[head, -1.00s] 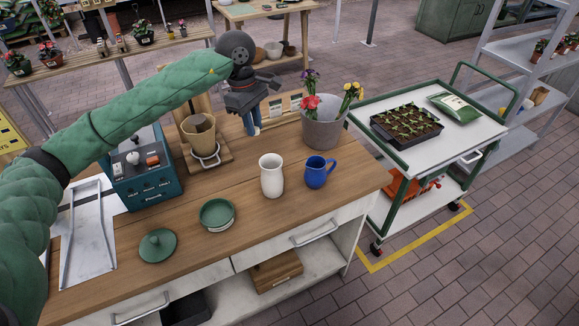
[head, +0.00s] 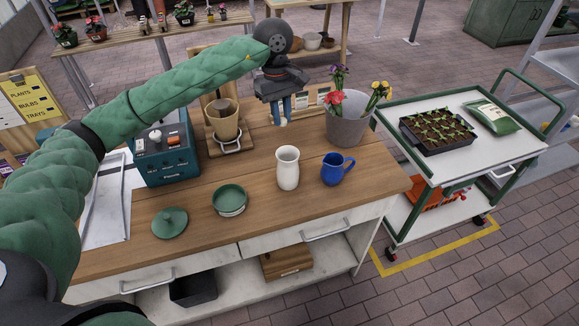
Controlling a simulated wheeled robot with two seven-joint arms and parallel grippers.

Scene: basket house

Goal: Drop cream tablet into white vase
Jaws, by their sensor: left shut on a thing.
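The white vase (head: 288,172) stands upright on the wooden worktop, left of a blue mug (head: 333,170). My left gripper (head: 281,117) points down, behind and above the vase in the head view, clear of its rim. Its blue-grey fingers are shut on a small cream tablet (head: 282,122), which shows at their tips and is partly hidden by them. The inside of the vase is mostly out of sight. My right gripper is not in view.
A grey bucket of flowers (head: 346,127) stands right of the gripper. A pot in a stand (head: 224,122) is to its left. A green dish (head: 230,200), a green lid (head: 169,222) and a teal box (head: 167,150) are on the worktop (head: 260,225). Its front middle is clear.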

